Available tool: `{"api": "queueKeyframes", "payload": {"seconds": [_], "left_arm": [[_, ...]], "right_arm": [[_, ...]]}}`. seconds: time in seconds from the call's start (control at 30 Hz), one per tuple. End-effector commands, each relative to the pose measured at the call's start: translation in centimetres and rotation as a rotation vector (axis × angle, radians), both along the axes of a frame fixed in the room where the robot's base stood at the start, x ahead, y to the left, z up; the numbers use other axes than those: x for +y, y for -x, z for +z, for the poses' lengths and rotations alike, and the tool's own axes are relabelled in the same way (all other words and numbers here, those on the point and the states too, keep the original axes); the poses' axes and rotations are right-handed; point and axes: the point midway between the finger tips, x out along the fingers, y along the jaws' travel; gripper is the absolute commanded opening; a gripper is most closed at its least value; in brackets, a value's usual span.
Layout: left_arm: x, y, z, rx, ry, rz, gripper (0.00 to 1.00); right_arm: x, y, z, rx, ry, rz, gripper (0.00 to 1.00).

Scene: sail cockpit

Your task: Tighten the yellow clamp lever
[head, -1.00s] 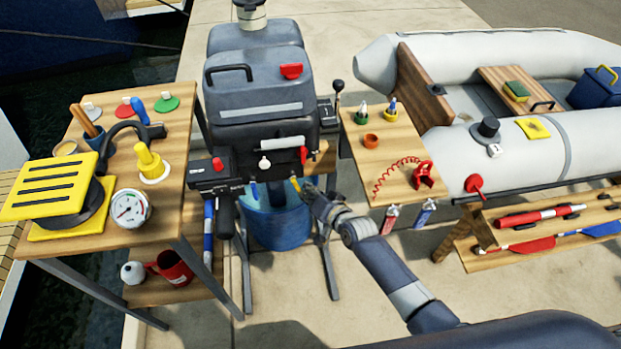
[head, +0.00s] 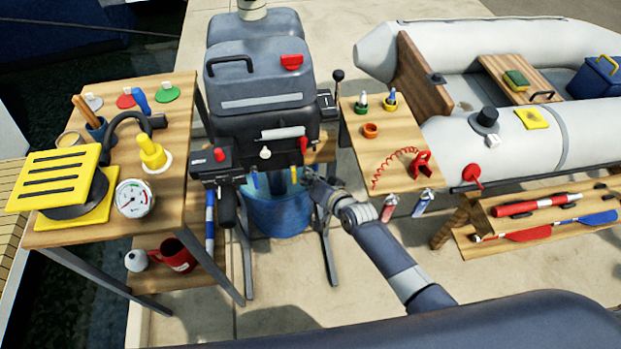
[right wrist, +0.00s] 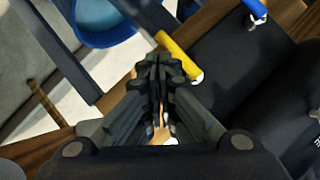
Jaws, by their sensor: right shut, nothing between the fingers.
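The yellow clamp lever (head: 294,175) hangs at the lower right of the outboard motor's bracket, close to vertical. In the right wrist view the yellow lever (right wrist: 180,57) lies slantwise just past my fingertips, its lower end by a pale pivot on the dark bracket. My right gripper (head: 308,176) is just right of the lever in the head view. In the right wrist view its fingers (right wrist: 160,68) are together with nothing between them. I cannot tell whether they touch the lever. A blue lever (head: 254,180) hangs further left. My left gripper is out of view.
The outboard motor (head: 262,90) stands above a blue bucket (head: 278,217). A wooden table (head: 180,205) with several items is at left. A small wooden shelf (head: 380,150) with cups and a red clip (head: 422,164) is at right, near my right arm.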

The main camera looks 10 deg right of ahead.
Motion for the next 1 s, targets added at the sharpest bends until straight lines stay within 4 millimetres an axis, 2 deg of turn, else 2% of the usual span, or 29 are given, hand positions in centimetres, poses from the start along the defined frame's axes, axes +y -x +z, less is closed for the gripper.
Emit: {"api": "queueKeyframes", "payload": {"seconds": [0.23, 0.7, 1.0], "left_arm": [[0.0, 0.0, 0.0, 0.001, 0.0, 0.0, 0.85], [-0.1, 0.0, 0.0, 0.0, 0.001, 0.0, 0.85], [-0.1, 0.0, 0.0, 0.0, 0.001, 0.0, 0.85]], "right_arm": [[-0.6, 1.3, 0.6, 0.0, 0.0, 0.0, 0.0], [-3.4, 7.3, 3.7, 0.001, 0.001, 0.0, 0.0], [-4.5, 9.6, 5.0, 0.001, 0.001, 0.0, 0.0]]}}
